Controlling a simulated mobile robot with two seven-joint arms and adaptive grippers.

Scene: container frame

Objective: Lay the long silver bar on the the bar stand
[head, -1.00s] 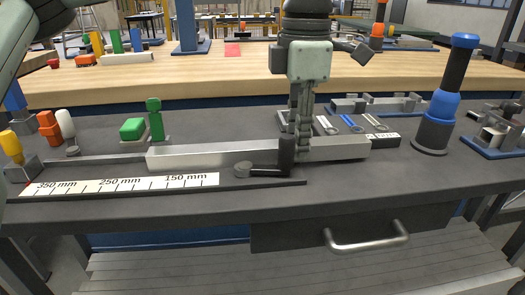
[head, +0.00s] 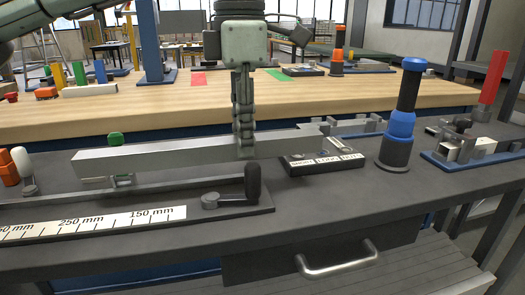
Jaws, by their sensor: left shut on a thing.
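The long silver bar (head: 160,155) is raised above the dark bench and lies nearly level across the head view. My left gripper (head: 245,148) points down and is shut on the bar right of its middle. Several fixtures could be the bar stand; I cannot tell which. One grey fixture with uprights (head: 362,124) is behind the bar's right end and partly hidden by it. Another grey fixture on a blue base (head: 478,148) is at the right. My right gripper is not in view.
A blue-and-black cylinder (head: 397,140) stands upright right of the bar. The measuring fixture (head: 120,220) with a crank handle (head: 253,185) lies in front. A green-topped peg (head: 115,138) is behind the bar.

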